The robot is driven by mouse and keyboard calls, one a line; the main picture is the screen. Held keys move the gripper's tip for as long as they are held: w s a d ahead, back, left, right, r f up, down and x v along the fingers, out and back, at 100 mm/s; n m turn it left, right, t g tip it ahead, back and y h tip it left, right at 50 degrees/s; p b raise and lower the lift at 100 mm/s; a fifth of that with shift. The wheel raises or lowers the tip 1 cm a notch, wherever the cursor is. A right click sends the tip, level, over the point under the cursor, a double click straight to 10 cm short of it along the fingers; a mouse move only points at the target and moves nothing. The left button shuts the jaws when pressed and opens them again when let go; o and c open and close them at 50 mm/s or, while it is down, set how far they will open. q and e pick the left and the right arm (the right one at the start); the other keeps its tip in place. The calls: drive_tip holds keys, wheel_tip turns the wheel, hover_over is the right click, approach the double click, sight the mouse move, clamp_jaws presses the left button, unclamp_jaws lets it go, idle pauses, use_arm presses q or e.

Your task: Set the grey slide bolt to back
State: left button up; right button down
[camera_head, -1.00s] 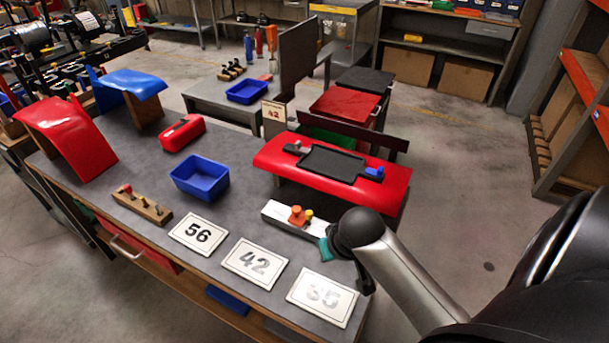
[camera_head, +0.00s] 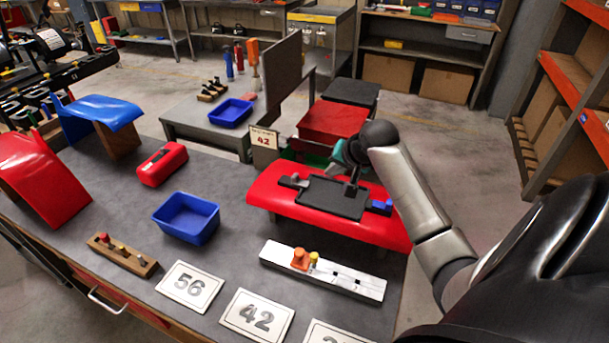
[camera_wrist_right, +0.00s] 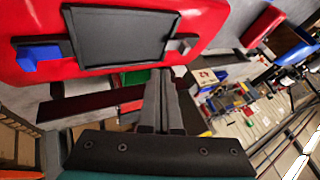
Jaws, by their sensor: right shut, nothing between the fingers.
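The red kart panel (camera_head: 268,200) lies on the table with a dark plate (camera_head: 334,197) on top. A grey slide bolt (camera_head: 293,181) sits at the plate's left edge in the head view, and a blue one (camera_head: 382,206) at its right. In the wrist view the grey bolt (camera_wrist_right: 185,44) is right of the plate and the blue bolt (camera_wrist_right: 38,58) left. My right gripper (camera_head: 351,188) is shut and empty, pointing down near the plate's far side, to the right of the grey bolt. In the wrist view its fingers (camera_wrist_right: 161,78) are together. My left gripper is out of view.
A white board with pegs (camera_head: 322,271), number cards (camera_head: 190,286), a blue bin (camera_head: 186,217) and a red case (camera_head: 163,163) share the table. A card marked 42 (camera_head: 264,140) stands behind the panel at the left. Clear tabletop lies left of the panel.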

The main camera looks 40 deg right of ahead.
drive_tip(key=b, duration=0.2)
approach(305, 185)
drive_tip(key=d+f, duration=0.1)
drive_tip(key=w+d+f, duration=0.1)
drive_tip(key=w+f, duration=0.1)
drive_tip(key=f, duration=0.1)
drive_tip(key=shift+d+f, duration=0.1)
drive_tip(key=shift+d, duration=0.3)
drive_tip(key=w, duration=0.1)
drive_tip(key=w+a, duration=0.1)
drive_tip(key=shift+w+a+f, duration=0.1)
drive_tip(key=shift+w, duration=0.25)
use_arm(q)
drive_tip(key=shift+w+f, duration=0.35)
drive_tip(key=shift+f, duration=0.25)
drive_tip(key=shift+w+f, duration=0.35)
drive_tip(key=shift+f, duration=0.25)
use_arm(e)
drive_tip(key=shift+w+a, duration=0.3)
drive_tip(key=shift+w, duration=0.3)
